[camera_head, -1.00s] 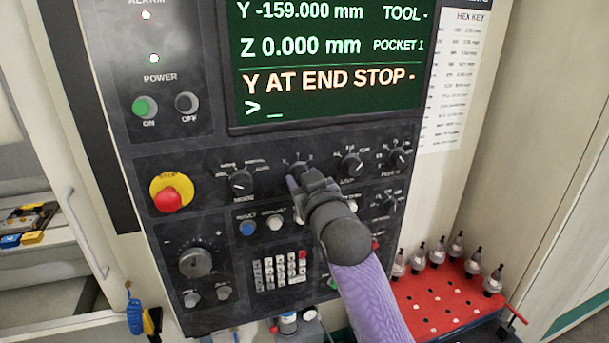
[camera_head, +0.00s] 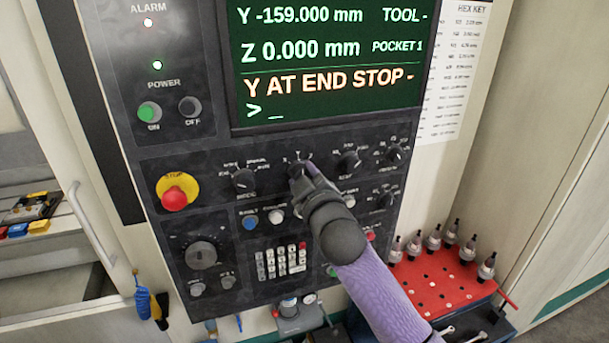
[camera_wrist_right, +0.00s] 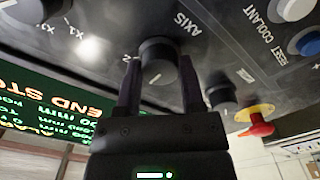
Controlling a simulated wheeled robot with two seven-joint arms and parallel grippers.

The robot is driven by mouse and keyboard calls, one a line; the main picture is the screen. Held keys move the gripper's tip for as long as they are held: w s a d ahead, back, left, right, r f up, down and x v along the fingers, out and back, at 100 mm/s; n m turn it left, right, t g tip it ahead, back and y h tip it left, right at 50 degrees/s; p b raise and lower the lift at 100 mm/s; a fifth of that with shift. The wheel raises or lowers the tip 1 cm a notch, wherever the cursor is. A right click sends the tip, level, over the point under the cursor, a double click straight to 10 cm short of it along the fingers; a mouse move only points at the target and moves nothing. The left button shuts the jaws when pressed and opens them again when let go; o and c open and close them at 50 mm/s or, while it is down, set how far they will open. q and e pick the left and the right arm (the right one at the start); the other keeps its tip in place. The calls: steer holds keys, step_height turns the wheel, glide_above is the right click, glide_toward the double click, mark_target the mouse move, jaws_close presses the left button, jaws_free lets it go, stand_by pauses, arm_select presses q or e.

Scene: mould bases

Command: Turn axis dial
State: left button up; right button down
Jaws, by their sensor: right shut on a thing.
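The axis dial (camera_wrist_right: 158,55) is a black round knob on the dark control panel, with the word AXIS beside it and a white pointer mark on its edge. My right gripper (camera_wrist_right: 160,85) has one finger on each side of it and is shut on it. In the head view my right gripper (camera_head: 303,178) comes from the lower right and covers most of the dial and its lower surroundings. The screen (camera_head: 320,65) reads Y -159.000 mm, Z 0.000 mm and "Y AT END STOP -". My left gripper is out of view.
The mode dial (camera_head: 243,181) sits left of my right gripper and another dial (camera_head: 348,163) close on its right. A red stop button (camera_head: 174,197) is further left. Coloured push-buttons and a keypad (camera_head: 281,262) lie below. A red tool rack (camera_head: 440,292) stands lower right.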

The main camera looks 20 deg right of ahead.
stand_by(0.4)
steer(key=shift+c, duration=1)
jaws_free()
steer(key=s+b, duration=0.2)
steer(key=s, duration=0.8)
steer(key=shift+d, duration=0.2)
